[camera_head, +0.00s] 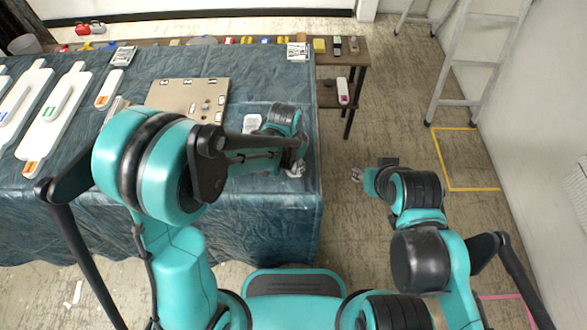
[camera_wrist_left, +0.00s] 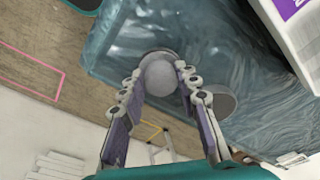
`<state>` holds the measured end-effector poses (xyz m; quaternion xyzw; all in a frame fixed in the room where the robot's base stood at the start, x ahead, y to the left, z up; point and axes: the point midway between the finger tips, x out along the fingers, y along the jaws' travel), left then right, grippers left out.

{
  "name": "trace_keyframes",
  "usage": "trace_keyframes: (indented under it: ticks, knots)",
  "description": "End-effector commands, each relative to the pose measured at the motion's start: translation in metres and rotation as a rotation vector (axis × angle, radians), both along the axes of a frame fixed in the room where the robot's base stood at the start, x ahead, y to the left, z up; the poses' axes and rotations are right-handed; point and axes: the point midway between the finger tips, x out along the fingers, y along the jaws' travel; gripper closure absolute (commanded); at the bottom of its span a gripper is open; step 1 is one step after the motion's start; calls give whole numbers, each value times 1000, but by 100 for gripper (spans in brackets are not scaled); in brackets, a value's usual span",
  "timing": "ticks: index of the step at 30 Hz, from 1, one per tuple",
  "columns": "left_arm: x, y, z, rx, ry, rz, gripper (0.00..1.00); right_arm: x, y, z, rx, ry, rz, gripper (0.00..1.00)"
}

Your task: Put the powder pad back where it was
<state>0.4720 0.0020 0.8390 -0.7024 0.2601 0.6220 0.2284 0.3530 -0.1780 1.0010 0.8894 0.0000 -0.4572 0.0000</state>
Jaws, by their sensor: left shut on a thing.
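My left gripper (camera_head: 297,170) is over the right edge of the cloth-covered table, and my own arm hides much of it in the head view. In the left wrist view, its fingers (camera_wrist_left: 160,82) are shut on a pale grey, rounded thing, which looks like the powder pad (camera_wrist_left: 159,76). Blue-green cloth (camera_wrist_left: 120,50) shows behind it; I cannot tell whether the pad touches the cloth. A flat grey disc (camera_wrist_left: 224,104) shows partly behind the right-hand finger. My right gripper (camera_head: 357,175) is off the table's right side, too small to read.
A beige board (camera_head: 190,96) lies on the table, with a small white thing (camera_head: 252,123) near my left wrist. Long white panels (camera_head: 58,112) lie at left. A wooden bench (camera_head: 350,58) with small items stands behind. A ladder (camera_head: 478,65) stands at right; the floor between is open.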

Motion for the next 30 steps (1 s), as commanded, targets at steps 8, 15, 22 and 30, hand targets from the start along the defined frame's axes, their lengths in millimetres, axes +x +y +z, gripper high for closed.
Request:
trace_keyframes:
  ticks: [8,15,22,30]
  knots:
    - [0,0,-12,0,0,0,96,0,0,-6,0,0,0,60]
    - [0,0,-16,0,0,1,58,0,0,-10,0,0,0,60]
    - [0,0,-16,0,0,1,48,0,0,-9,0,0,0,60]
    - [-1,1,-2,0,0,1,48,0,0,-1,0,0,0,60]
